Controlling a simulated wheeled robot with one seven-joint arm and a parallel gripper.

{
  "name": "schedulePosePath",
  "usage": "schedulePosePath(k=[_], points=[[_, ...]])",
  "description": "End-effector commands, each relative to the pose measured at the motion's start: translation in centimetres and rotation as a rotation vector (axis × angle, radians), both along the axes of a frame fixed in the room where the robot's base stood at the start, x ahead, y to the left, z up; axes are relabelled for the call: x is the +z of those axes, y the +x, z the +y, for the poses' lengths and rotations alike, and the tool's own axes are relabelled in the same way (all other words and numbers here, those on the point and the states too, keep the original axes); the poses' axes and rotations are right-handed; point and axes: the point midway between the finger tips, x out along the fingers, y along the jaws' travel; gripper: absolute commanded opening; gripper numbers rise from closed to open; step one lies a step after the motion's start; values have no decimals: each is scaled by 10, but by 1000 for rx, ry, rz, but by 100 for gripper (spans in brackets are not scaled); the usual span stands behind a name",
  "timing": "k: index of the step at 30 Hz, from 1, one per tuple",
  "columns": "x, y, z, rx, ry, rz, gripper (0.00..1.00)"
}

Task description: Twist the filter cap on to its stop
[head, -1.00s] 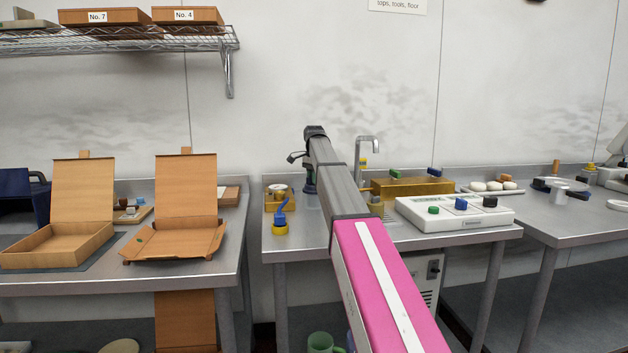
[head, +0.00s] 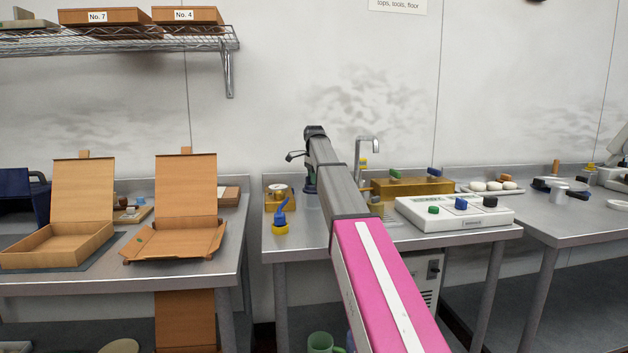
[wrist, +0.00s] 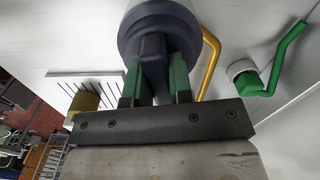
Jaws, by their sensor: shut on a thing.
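The filter cap (wrist: 130,38) is a dark grey-blue round cap with a raised grip bar, at the top middle of the wrist view. My gripper (wrist: 155,80) has its two green fingers closed on that bar, one on each side. The seat under the cap is hidden, so I cannot tell how far the cap is turned. In the head view my gripper (head: 310,186) is at the back left of the middle steel table, and my arm hides most of the cap there.
A gold bent handle (wrist: 210,62) and a green crank (wrist: 268,82) stand right of the cap in the wrist view. In the head view, a tap (head: 361,150), a brass box (head: 412,187) and a white button panel (head: 455,213) lie to the right.

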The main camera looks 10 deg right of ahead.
Motion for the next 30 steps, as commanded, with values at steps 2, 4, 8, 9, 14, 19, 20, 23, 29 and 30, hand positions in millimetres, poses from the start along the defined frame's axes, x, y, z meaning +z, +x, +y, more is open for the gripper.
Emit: schedulePosePath(k=[2,4,8,9,14,19,20,23,29,30], points=[[1,1,0,-41,0,-2,0],[1,1,0,-106,0,-2,0],[1,1,0,-133,0,-2,0],[1,1,0,-161,0,-2,0],[1,1,0,-315,0,-2,0],[1,1,0,-403,0,-2,0],[1,1,0,-407,0,-2,0],[1,1,0,-408,0,-2,0],[1,1,0,-406,0,-2,50],[1,1,0,-405,0,-2,50]])
